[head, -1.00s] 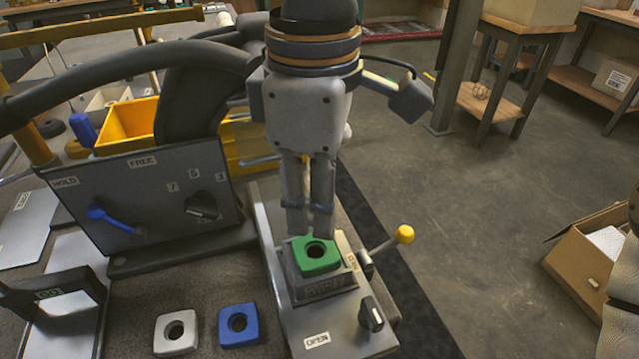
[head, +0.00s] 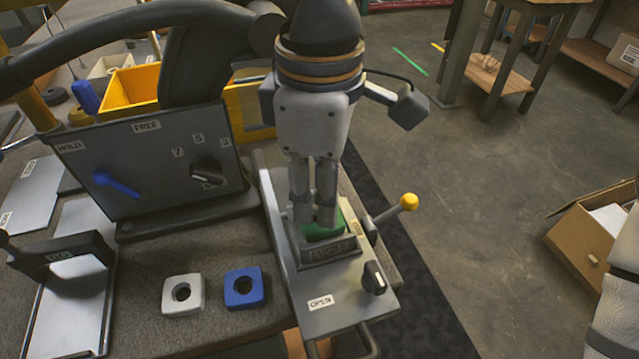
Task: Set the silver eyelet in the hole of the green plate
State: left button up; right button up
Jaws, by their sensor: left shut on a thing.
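The green plate (head: 326,232) sits in the dark fixture block on the grey base, and my left gripper covers most of it and its hole. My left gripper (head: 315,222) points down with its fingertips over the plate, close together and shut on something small. The silver eyelet does not show by itself; what lies between the fingertips is hidden, and I take it to be the eyelet. I cannot tell whether it touches the plate or is in the hole.
The grey base carries a yellow-knobbed lever (head: 408,202) and a black knob (head: 374,278). A white plate (head: 170,305) and a blue plate (head: 255,299) with holes lie to the left. A panel with a blue lever (head: 118,186) stands behind them. A yellow bin (head: 133,92) is further back.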

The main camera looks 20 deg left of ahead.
pick_arm(q)
jog(key=shift+f, duration=0.65)
dwell(2.9)
jog(key=shift+r, duration=0.2)
jog(key=shift+f, duration=0.2)
dwell(0.5)
jog(key=shift+r, duration=0.2)
jog(key=shift+f, duration=0.2)
dwell(1.3)
jog(key=shift+r, duration=0.2)
jog(key=o, duration=0.9)
jog(key=shift+o, duration=0.2)
